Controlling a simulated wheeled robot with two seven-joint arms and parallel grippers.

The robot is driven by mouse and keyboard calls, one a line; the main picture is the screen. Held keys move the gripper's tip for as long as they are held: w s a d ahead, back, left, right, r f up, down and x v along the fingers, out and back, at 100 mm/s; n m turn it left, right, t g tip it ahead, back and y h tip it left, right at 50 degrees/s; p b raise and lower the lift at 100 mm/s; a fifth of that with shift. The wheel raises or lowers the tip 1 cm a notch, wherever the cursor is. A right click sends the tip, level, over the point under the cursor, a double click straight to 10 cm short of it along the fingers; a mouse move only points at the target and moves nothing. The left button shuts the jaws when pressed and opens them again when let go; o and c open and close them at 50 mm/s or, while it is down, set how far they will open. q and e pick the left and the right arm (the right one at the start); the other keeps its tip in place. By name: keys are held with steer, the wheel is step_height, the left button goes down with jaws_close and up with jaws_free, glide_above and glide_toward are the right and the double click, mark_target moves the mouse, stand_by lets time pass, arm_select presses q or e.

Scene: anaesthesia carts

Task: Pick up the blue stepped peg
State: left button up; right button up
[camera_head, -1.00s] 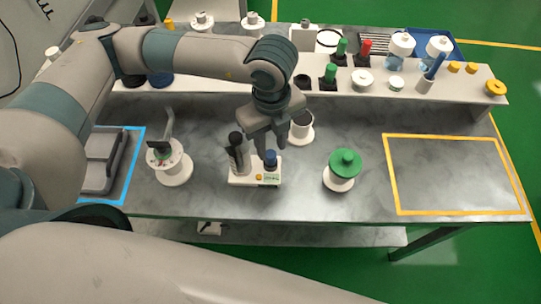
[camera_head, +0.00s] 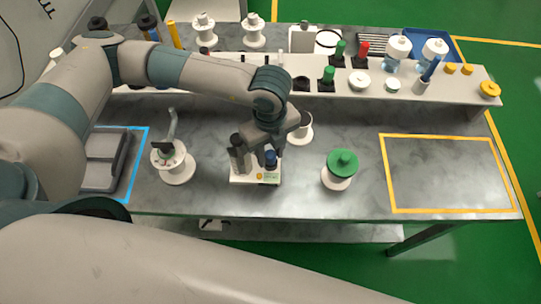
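The blue stepped peg (camera_head: 270,158) stands upright at the right end of a small white base (camera_head: 241,179). A dark grey cylinder (camera_head: 237,154) stands to its left on the same base. My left gripper (camera_head: 269,156) reaches down over the blue peg. Its fingers appear to be on either side of the peg's top, apart from each other; contact is not clear. The lower part of the peg is hard to make out. My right gripper is out of view.
A white holder with a hooked handle (camera_head: 174,164) is left of the base. A green-topped white spool (camera_head: 340,172) is to the right, a white cup (camera_head: 302,128) behind. A crowded shelf (camera_head: 446,92) runs along the back. The yellow-outlined area (camera_head: 450,210) is empty.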

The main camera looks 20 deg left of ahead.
mark_target(272, 154)
arm_select(q)
jaws_close()
steer(key=shift+r, duration=0.2)
steer(key=shift+r+b, duration=0.2)
steer(key=shift+b, duration=0.15)
steer(key=r, duration=0.1)
steer(key=r+b, duration=0.2)
steer(key=shift+d+r, duration=0.1)
steer(key=shift+d, duration=0.15)
steer(key=w+d+r+b, duration=0.2)
steer(key=d+r+b, duration=0.2)
steer(key=d+r, duration=0.3)
steer(key=d, duration=0.4)
steer(key=shift+w, duration=0.4)
